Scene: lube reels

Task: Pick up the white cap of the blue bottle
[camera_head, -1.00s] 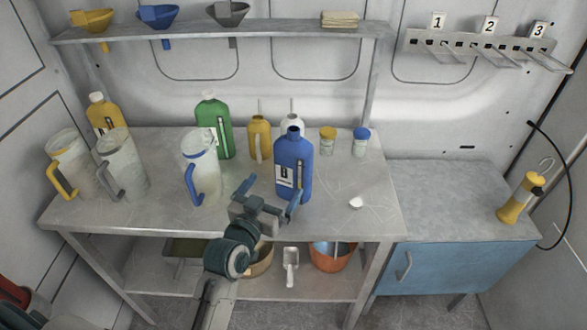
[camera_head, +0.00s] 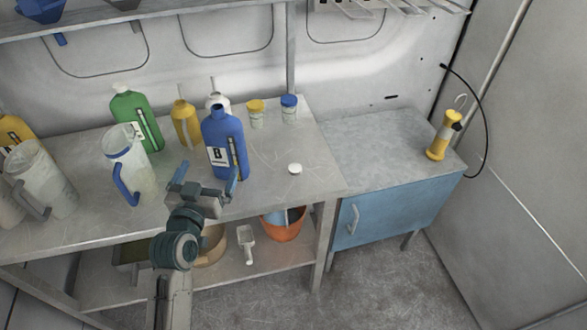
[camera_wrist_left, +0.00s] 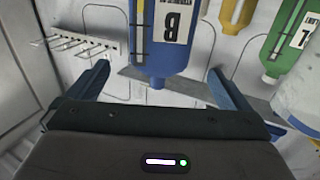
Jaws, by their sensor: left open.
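The blue bottle (camera_head: 224,145), with a white "B" label, stands upright and uncapped on the grey table. A small white cap (camera_head: 295,169) lies on the tabletop to the right of the bottle, near the front edge. My left gripper (camera_head: 207,180) is open and empty, just in front of the bottle and left of the cap. In the left wrist view, the blue bottle (camera_wrist_left: 165,45) appears upside down beyond the spread fingers (camera_wrist_left: 158,78). The cap does not show there. My right gripper is not in view.
A clear jug with blue handle (camera_head: 128,165), a green bottle (camera_head: 137,118) and a yellow bottle (camera_head: 186,125) stand left of the blue bottle. Yellow-lidded (camera_head: 256,114) and blue-lidded (camera_head: 289,109) jars stand behind the cap. Tabletop around the cap is clear.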

